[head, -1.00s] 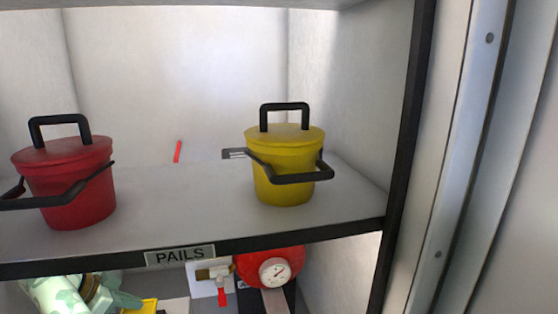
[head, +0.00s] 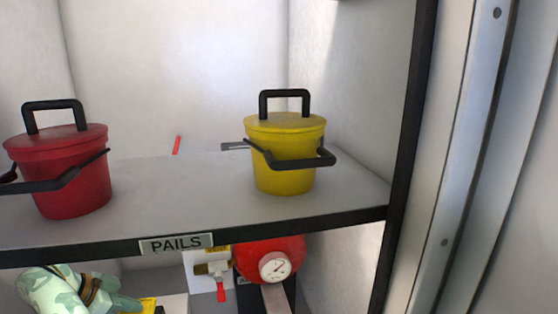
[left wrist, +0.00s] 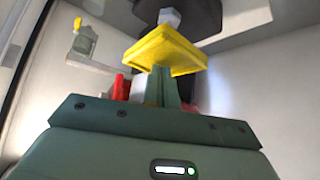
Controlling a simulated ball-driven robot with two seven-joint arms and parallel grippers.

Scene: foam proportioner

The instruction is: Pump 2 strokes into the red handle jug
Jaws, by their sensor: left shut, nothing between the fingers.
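No jug with a red handle can be made out. Below the shelf, my left gripper (head: 122,302) shows at the bottom edge of the head view, beside a partly cut-off yellow piece (head: 148,304). In the left wrist view my left gripper's fingers (left wrist: 165,74) are shut with nothing between them. A yellow square plate (left wrist: 165,50) lies right by the fingertips; whether they touch is unclear. A pale knob (left wrist: 169,17) shows beyond the plate, and red parts (left wrist: 120,88) are partly hidden behind the fingers. My right gripper is not in view.
The shelf (head: 215,212) labelled PAILS holds a red pail (head: 65,180) and a yellow pail (head: 284,180). Below it are a red vessel (head: 258,251) with a gauge (head: 275,267) and a red-handled valve (head: 219,279). A dark post (head: 405,150) bounds the right side.

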